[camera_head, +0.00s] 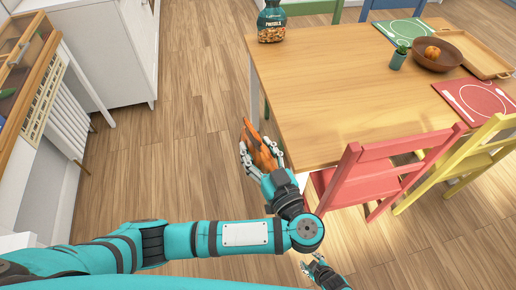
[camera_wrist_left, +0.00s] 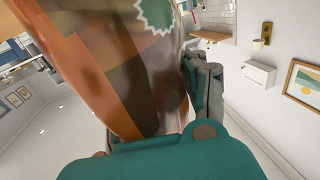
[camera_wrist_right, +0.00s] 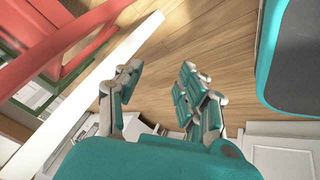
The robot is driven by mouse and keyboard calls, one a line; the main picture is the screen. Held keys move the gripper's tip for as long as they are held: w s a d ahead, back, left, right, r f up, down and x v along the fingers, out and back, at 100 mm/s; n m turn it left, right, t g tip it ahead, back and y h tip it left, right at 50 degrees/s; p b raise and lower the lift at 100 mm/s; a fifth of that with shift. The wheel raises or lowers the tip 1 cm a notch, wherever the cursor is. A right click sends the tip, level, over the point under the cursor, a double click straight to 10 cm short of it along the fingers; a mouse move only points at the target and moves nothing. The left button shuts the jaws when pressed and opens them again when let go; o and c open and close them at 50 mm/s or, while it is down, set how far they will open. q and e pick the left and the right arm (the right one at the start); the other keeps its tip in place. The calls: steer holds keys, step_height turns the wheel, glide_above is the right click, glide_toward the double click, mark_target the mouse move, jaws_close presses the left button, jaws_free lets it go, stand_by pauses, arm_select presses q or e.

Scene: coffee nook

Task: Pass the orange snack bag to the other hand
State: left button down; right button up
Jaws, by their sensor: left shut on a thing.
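The orange snack bag (camera_head: 258,148) is held up in the head view, left of the table's near left corner. My left gripper (camera_head: 263,158) is shut on it. In the left wrist view the bag (camera_wrist_left: 110,60) fills the upper left, orange and brown with a pale green starburst mark. One finger of the left gripper (camera_wrist_left: 190,95) shows along its right side. My right gripper (camera_head: 314,262) is low at the bottom of the head view, below and right of the left one. In the right wrist view the right gripper (camera_wrist_right: 160,90) has its fingers apart with nothing between them.
A red chair (camera_head: 380,170) stands close on the right. Open floor (camera_head: 195,120) lies left of the table.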

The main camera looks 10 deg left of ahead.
steer(key=s+d+f+m+g, duration=0.1)
steer(key=s+d+f+m, duration=0.1)
steer(key=s, duration=0.6)
steer(key=s+d+f+m+g+h, duration=0.1)
steer(key=s+d+m+g, duration=0.1)
steer(key=s, duration=0.6)
steer(key=s+d+f+m+g+h, duration=0.1)
steer(key=s+d+f+m+g, duration=0.1)
steer(key=s, duration=0.6)
steer(key=shift+s+d+f+m, duration=0.2)
steer(key=shift+d+f+m, duration=0.25)
steer(key=shift+m, duration=0.75)
steer(key=shift+d+r, duration=0.1)
